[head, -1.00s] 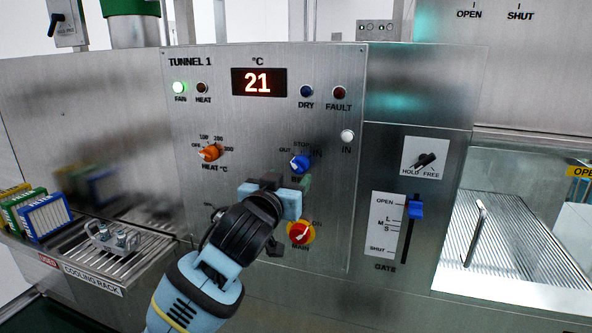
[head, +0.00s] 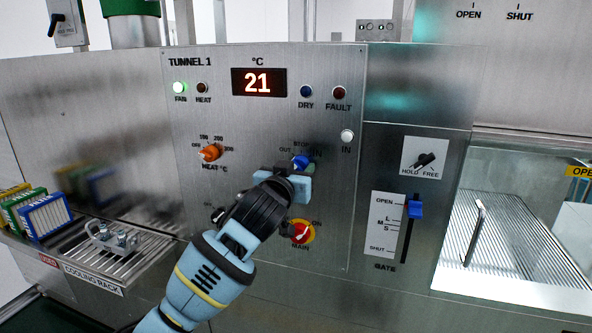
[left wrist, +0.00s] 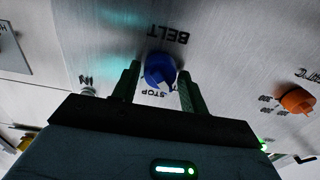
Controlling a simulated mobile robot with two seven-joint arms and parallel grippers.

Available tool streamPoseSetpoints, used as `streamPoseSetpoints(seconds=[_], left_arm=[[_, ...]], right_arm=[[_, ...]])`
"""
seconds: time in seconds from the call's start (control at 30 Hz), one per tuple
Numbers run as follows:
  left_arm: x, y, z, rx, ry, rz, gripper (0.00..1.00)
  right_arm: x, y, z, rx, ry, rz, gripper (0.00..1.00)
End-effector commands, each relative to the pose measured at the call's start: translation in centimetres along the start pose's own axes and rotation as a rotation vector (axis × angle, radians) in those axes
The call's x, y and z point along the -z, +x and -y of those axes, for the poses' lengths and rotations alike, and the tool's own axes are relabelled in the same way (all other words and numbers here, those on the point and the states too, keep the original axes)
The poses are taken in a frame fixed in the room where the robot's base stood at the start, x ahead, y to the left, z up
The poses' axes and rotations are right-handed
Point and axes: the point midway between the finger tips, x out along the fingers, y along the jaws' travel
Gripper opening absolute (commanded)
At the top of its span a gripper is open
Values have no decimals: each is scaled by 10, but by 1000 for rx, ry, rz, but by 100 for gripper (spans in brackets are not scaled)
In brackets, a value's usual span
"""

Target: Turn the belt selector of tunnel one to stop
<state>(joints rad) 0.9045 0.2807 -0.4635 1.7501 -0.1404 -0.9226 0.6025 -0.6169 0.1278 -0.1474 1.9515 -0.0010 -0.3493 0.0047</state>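The belt selector is a blue knob (head: 300,161) on the steel TUNNEL 1 panel (head: 260,120), with OUT, STOP and IN labels around its top. My left gripper (head: 305,168) is right in front of it and hides its lower part and the BELT label. In the left wrist view, which is upside down, the blue knob (left wrist: 160,70) sits between the two dark fingers of my left gripper (left wrist: 159,80). The fingers are apart, one on each side, with a narrow gap at the knob. The knob's exact pointing direction is hard to read. My right gripper is not in view.
The orange heat knob (head: 209,152) is left of the selector. The red and yellow main switch (head: 301,231) is just below my left gripper. The blue gate slider (head: 415,209) is to the right. A cooling rack (head: 150,243) is at the lower left.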

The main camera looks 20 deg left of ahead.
Motion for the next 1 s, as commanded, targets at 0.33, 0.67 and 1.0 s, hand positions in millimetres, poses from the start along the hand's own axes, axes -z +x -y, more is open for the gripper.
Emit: streamPoseSetpoints(seconds=[0.33,0.67,1.0], left_arm=[[0,0,0,0,4,0,14],[0,0,0,1,120,0,14],[0,0,0,0,398,0,14]], right_arm=[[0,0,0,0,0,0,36],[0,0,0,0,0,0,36],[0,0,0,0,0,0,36]])
